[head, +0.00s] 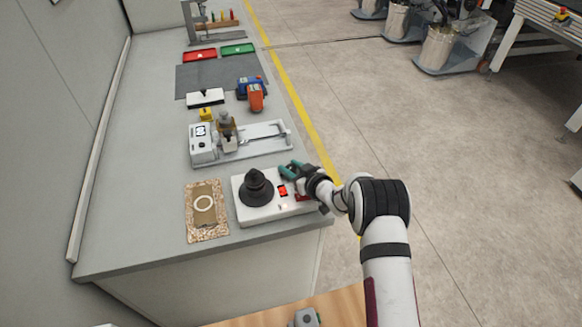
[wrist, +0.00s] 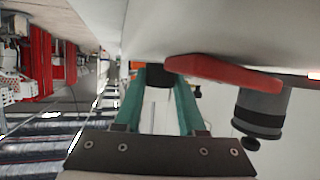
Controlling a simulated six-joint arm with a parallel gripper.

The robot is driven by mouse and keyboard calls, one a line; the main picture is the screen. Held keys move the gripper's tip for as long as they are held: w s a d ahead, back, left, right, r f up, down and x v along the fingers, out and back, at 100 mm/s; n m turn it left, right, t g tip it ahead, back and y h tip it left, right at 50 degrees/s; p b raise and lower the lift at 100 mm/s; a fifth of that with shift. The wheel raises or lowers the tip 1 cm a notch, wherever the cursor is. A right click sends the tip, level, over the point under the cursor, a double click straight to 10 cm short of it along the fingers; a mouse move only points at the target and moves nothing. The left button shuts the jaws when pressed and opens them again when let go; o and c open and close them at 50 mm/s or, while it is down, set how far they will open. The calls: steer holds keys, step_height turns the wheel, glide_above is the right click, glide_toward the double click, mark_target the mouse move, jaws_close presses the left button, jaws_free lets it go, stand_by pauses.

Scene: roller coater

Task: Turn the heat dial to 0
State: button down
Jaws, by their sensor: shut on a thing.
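The white heating unit (head: 243,209) stands at the near end of the bench, with a black cone-shaped piece on its left and red marks on its right. My gripper (head: 290,170) reaches in from the right at the unit's far right part. In the wrist view its teal fingers (wrist: 160,82) are closed on a small black dial (wrist: 157,64), of which only the edge shows between the fingertips. I cannot read the dial's setting or any 0 mark. A flat red piece (wrist: 225,73) and a grey-and-black knob (wrist: 261,113) are just right of the fingers.
A patterned mat (head: 193,226) with a ring on it lies left of the unit. Behind stands a white instrument on a tray (head: 270,149). Farther back are blue and orange blocks (head: 256,98) and red and green trays.

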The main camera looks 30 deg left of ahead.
steer(key=shift+n+g+y, duration=0.8)
steer(key=shift+n+g, duration=1.9)
steer(key=shift+g, duration=0.3)
steer(key=c, duration=0.5)
jaws_free()
steer(key=shift+d, duration=0.1)
steer(key=v, duration=1.5)
steer(key=shift+w+d, duration=0.2)
steer(key=shift+d, duration=0.1)
steer(key=shift+r, duration=0.1)
